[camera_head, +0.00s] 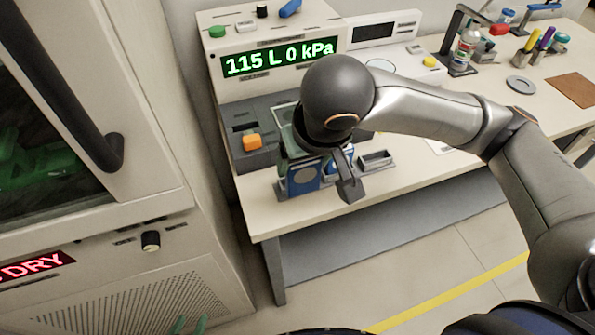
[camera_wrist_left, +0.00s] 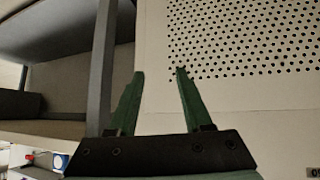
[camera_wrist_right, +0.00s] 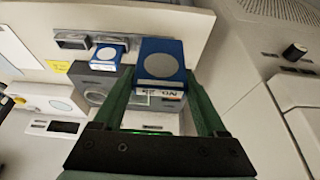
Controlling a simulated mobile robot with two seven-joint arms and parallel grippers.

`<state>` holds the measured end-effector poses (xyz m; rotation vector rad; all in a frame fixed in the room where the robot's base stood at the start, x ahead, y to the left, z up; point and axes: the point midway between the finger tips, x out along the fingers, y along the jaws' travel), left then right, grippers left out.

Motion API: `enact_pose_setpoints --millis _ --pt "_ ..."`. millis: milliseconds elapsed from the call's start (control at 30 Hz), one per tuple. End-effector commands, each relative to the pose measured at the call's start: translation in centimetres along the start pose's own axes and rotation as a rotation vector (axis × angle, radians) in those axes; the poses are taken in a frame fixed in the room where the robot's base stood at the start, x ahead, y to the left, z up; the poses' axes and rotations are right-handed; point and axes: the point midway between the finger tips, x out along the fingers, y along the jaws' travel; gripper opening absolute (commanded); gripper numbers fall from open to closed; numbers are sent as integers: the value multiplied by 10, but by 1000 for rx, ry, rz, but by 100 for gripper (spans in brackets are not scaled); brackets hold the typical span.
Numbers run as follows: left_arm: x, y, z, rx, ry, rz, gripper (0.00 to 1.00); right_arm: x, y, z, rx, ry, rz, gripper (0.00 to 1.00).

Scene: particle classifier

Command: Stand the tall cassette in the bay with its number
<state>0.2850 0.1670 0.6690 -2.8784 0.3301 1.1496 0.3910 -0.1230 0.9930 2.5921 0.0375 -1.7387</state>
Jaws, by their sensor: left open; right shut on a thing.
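The tall blue cassette (camera_wrist_right: 161,62) has a pale round disc and a white label, upside down and too small to read surely. My right gripper (camera_wrist_right: 158,100) is shut on it in the right wrist view. In the head view the cassette (camera_head: 304,179) shows below my right wrist, at the bench's front left; the wrist hides most of the gripper. I cannot tell whether its foot is seated. A second blue cassette (camera_wrist_right: 106,54) stands beside it, near an open grey bay (camera_wrist_right: 72,41), also seen in the head view (camera_head: 376,160). My left gripper (camera_wrist_left: 158,72) is open and empty.
A perforated cabinet panel (camera_wrist_left: 245,40) faces my left gripper. An orange knob (camera_head: 252,142) sits left of the cassettes. The cabinet (camera_head: 150,285) stands close on the left. Bottles and pens fill the bench's far right.

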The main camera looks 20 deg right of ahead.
Motion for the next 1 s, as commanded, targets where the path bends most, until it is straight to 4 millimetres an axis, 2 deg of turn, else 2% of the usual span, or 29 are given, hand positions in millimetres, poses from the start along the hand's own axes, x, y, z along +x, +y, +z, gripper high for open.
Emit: enact_pose_setpoints --millis 133,200,333,633,800,1000 --pt "4 4 0 1 2 8 50 30 9 -28 6 1 4 16" --pt "6 5 0 1 5 12 50 49 10 -31 2 -2 3 16" --pt "8 9 -3 3 12 22 50 74 13 -40 0 0 1 16" --pt "11 10 -5 6 15 25 50 103 17 -48 1 1 1 16" --pt "14 10 -4 8 13 26 50 125 16 -39 -3 2 0 16" --pt "14 10 -6 9 18 27 50 129 16 -37 -2 3 -1 16"
